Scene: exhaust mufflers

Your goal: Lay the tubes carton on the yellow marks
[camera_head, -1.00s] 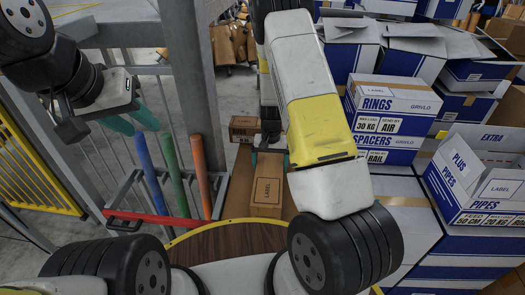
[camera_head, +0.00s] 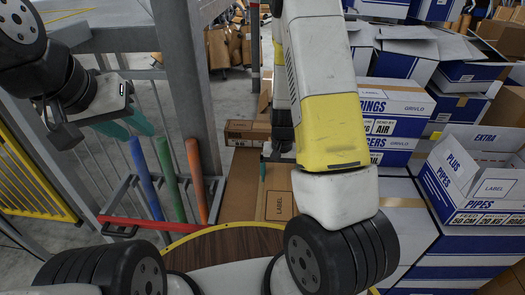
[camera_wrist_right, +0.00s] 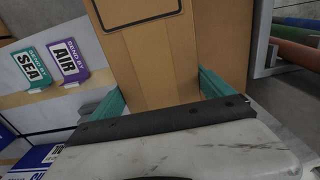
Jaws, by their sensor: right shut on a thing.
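My right gripper (camera_wrist_right: 162,95) is shut on a brown carton (camera_wrist_right: 160,60), with one teal finger on each side of it. In the head view this carton (camera_head: 279,203) has a printed label frame and is partly hidden by my right arm. Its name cannot be read, so I cannot tell for sure that it is the tubes carton. My left gripper (camera_head: 123,124) is at the left beside the grey frame, with teal fingers apart and nothing seen between them. The yellow marks cannot be made out surely; yellow lines (camera_head: 70,14) show on the floor at the far left.
Another brown carton (camera_head: 247,131) lies just beyond the held one. Blue and white boxes (camera_head: 395,105) are stacked at the right, with an open pipes box (camera_head: 478,185) nearer. Blue, green and red tubes (camera_head: 170,175) stand in a rack at the left, beside a grey post (camera_head: 190,80).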

